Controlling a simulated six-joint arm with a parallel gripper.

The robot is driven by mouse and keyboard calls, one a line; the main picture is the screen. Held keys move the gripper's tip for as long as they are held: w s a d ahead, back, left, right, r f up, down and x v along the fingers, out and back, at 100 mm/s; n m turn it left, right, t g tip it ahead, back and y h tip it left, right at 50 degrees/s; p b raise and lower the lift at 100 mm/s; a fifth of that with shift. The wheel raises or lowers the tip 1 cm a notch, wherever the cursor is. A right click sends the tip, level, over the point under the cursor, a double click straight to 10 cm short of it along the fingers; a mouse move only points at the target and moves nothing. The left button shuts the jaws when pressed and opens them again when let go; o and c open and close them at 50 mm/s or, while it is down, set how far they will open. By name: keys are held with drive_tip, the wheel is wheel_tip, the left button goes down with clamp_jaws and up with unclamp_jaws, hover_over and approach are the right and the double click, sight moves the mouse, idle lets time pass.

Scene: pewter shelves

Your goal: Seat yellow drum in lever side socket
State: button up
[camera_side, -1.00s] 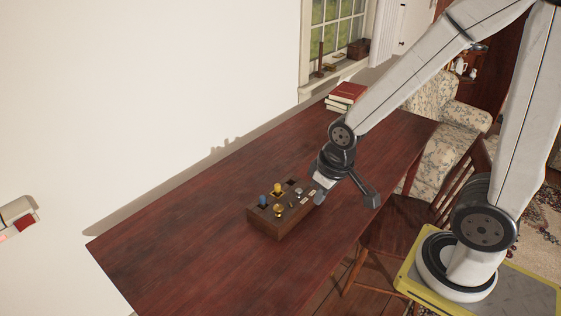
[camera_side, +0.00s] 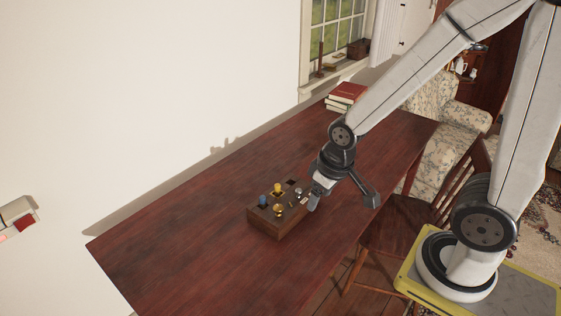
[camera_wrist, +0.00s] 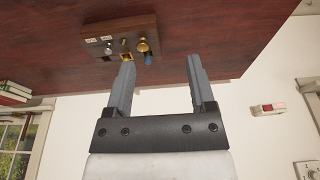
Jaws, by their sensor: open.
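The yellow drum (camera_side: 277,188) stands in the middle of the back row of a brown wooden box (camera_side: 280,229). It also shows in the wrist view (camera_wrist: 126,57), close to the left finger's tip in the picture. A dark, empty-looking socket (camera_side: 291,181) lies to its right, towards the end with a small silver lever (camera_side: 298,192). A blue drum (camera_side: 263,200) stands to its left. My gripper (camera_side: 313,203) is beside the box's right end in the side view. In the wrist view, its fingers (camera_wrist: 160,60) are apart with nothing between them.
A gold knob (camera_side: 278,210) and small pale labels (camera_wrist: 107,38) are on the box top. The dark red table (camera_side: 190,240) is clear around the box. Books (camera_side: 346,95) lie at its far end. A wooden chair (camera_side: 430,210) stands at the right.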

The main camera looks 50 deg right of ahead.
drive_tip(key=shift+w, duration=0.1)
drive_tip(key=m+g, duration=0.3)
drive_tip(key=m, duration=1.4)
hover_over(277, 185)
drive_tip(key=f, duration=1)
drive_tip(key=shift+s+d+f, duration=0.1)
drive_tip(key=shift+s+f, duration=0.1)
drive_tip(key=shift+f, duration=0.1)
drive_tip(key=shift+w+d+f+m, duration=0.2)
drive_tip(key=shift+f+m, duration=0.05)
drive_tip(key=shift+m, duration=0.25)
drive_tip(key=shift+f, duration=0.1)
drive_tip(key=shift+f, duration=1.2)
drive_tip(key=shift+a+f, duration=0.15)
drive_tip(key=shift+f, duration=2.45)
